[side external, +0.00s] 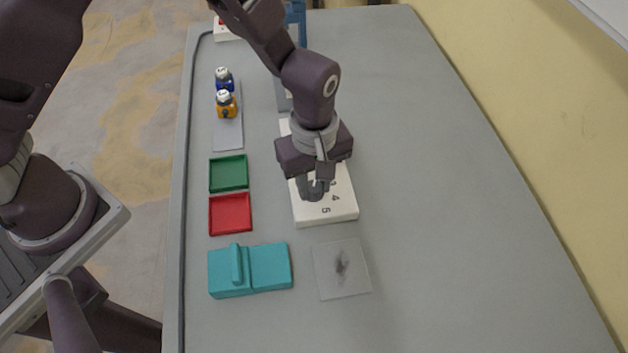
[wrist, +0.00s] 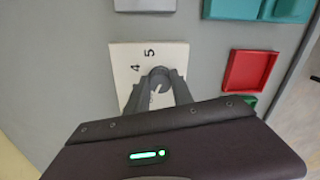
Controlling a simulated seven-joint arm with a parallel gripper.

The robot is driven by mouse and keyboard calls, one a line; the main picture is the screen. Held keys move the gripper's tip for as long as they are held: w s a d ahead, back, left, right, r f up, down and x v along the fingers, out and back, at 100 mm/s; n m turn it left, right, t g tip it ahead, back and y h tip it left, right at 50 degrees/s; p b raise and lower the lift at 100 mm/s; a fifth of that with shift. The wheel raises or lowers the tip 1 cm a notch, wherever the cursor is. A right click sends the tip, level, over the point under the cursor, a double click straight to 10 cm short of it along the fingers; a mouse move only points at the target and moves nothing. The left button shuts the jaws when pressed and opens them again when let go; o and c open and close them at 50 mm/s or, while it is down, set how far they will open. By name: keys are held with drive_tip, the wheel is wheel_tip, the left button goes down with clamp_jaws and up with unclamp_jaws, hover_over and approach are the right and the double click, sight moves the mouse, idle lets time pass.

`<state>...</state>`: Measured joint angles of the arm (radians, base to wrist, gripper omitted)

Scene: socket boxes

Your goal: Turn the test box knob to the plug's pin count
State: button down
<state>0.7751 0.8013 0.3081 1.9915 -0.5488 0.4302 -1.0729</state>
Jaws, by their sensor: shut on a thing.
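The white test box (side external: 341,208) lies on the grey table below my gripper, with the digits 4 and 5 readable near its front end. In the wrist view the same box (wrist: 123,58) shows 4 and 5 beside a round grey knob (wrist: 159,74). My gripper (side external: 313,191) is shut on the knob, and in the wrist view its fingertips (wrist: 158,82) sit on either side of it. The knob's pointer and the other digits are mostly hidden by the fingers. I cannot pick out the plug with certainty.
A green tray (side external: 229,173) and a red tray (side external: 230,214) lie left of the box. A teal box (side external: 269,269) and a pale square plate with a dark smudge (side external: 342,269) lie in front. The table's right side is clear.

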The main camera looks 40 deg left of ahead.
drive_tip(key=m, duration=0.8)
drive_tip(key=shift+m, duration=0.4)
drive_tip(key=m, duration=0.4)
drive_tip(key=shift+m, duration=0.3)
drive_tip(key=shift+a+m, duration=0.1)
drive_tip(key=shift+m, duration=1.9)
drive_tip(key=c, duration=1.1)
unclamp_jaws()
